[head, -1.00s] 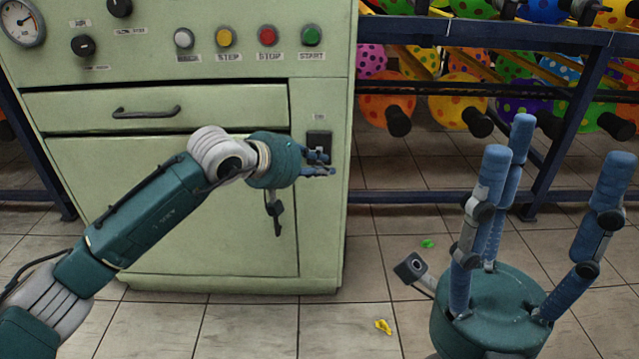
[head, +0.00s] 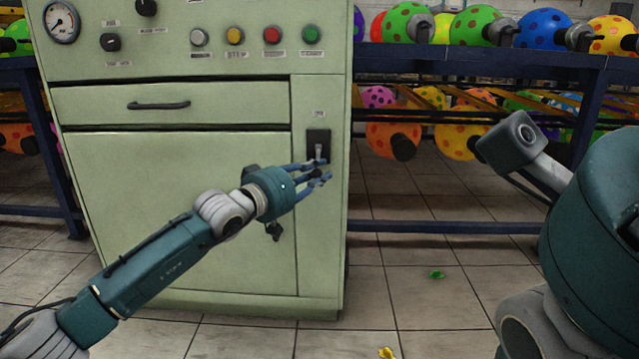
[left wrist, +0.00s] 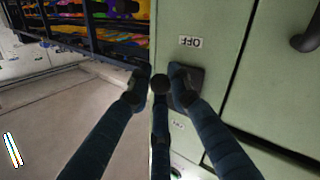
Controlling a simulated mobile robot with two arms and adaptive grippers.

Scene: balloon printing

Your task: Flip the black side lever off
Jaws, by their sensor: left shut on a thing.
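The side lever (head: 319,153) sits on a black plate (head: 318,137) at the right of the green machine's front. My left gripper (head: 324,171) is at the lower end of the lever, its fingers closed in around it. In the left wrist view, the fingertips (left wrist: 160,84) meet in front of the black plate (left wrist: 196,77), below a label reading OFF (left wrist: 190,42). The fingers hide most of the lever there.
The machine (head: 190,215) has a drawer handle (head: 158,105), and colored buttons (head: 271,35) above. A dark blue rack (head: 480,55) with spotted balloons stands behind at the right. Green (head: 437,275) and yellow (head: 387,353) scraps lie on the tiled floor.

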